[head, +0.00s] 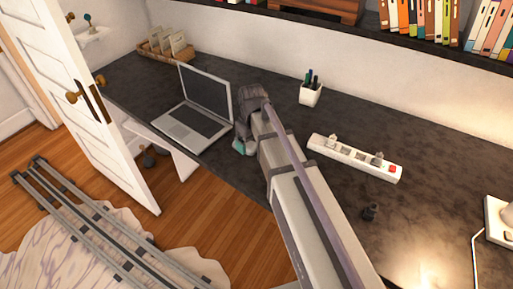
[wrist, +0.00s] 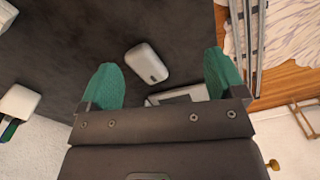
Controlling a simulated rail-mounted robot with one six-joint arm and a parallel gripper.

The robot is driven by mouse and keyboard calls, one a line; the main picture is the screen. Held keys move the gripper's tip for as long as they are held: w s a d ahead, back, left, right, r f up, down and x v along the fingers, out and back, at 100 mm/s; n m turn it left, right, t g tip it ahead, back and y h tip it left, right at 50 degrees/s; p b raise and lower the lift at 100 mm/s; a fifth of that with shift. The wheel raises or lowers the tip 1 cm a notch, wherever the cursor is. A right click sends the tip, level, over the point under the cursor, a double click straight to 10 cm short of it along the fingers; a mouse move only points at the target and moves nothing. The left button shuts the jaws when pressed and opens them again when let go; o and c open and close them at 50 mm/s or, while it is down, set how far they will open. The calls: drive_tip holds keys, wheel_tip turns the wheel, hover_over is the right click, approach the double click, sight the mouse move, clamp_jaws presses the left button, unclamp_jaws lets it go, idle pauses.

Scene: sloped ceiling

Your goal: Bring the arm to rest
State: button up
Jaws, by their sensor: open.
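My gripper (head: 240,146) is at the far end of my arm, over the dark desk just right of the laptop. A green fingertip shows there in the head view. In the wrist view my gripper (wrist: 162,62) has its two green fingers wide apart, with nothing held between them. A pale rounded object (wrist: 147,62) lies on the desk beyond the fingers. My arm reaches from the lower right of the head view across the desk and hides part of it.
An open laptop (head: 190,122) stands left of my gripper. A shelf (head: 350,28) with books overhangs the back. A white door (head: 85,95) stands at the left.

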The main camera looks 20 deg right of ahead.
drive_tip(key=s+m, duration=0.5)
drive_tip(key=s, duration=0.9)
drive_tip(key=shift+s, duration=0.4)
